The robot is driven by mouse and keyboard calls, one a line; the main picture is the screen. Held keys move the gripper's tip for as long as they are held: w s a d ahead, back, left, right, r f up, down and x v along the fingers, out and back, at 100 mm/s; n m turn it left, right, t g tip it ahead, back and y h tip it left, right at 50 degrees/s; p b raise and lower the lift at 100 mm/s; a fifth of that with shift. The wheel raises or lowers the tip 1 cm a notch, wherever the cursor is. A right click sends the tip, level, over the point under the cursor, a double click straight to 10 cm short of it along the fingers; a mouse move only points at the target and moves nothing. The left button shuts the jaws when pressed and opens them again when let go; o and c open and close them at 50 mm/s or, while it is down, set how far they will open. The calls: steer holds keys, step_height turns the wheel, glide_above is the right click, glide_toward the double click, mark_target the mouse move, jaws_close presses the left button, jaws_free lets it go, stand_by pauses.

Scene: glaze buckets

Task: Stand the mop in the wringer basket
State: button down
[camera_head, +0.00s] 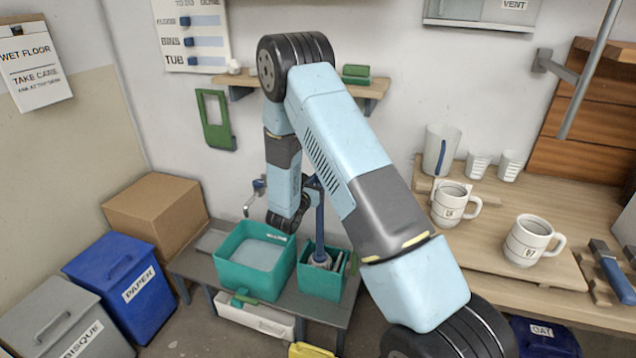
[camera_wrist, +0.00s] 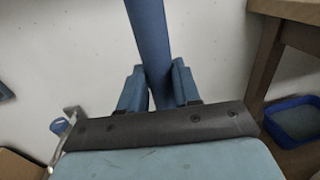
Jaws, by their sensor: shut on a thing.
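The mop has a blue handle (camera_head: 320,225), upright in the head view, with a pale grey head (camera_head: 320,260) at its foot. The head is at the mouth of the smaller green bucket (camera_head: 319,286), on the right of the low bench. The wringer basket appears to be this smaller container. I cannot tell whether the head rests on its floor. In the wrist view my gripper (camera_wrist: 158,92) is shut on the blue handle (camera_wrist: 150,35), a finger on each side. In the head view my arm hides most of the gripper.
A larger green tub (camera_head: 240,285) with pale liquid stands just left of the smaller bucket on the bench (camera_head: 330,309). A tap (camera_head: 256,190) is above its left side. A cardboard box (camera_head: 155,212) and blue paper bin (camera_head: 122,285) are left. A worktop with mugs (camera_head: 529,240) is right.

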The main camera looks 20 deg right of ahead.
steer(key=c, duration=0.8)
jaws_free()
steer(key=v, duration=1.2)
steer(key=s+d+r+m+g, duration=0.6)
steer(key=s+d+r+m, duration=0.15)
steer(key=r, duration=0.25)
steer(key=s+d+r+m+g, duration=0.7)
steer(key=s+r+m, duration=0.1)
steer(key=r, duration=0.2)
steer(key=shift+s+a+r+m+t+y, duration=0.95)
steer(key=shift+s+r+m+y, duration=1.1)
steer(key=shift+s, duration=1)
steer(key=shift+s+a+r+m+t+y, duration=0.7)
steer(key=shift+s+a+r+m+y, duration=0.4)
steer(key=shift+s+r+m+y, duration=1.4)
steer(key=shift+s+a+r+m+t+y, duration=0.95)
steer(key=shift+s+r+m+y, duration=0.55)
steer(key=shift+s, duration=2.05)
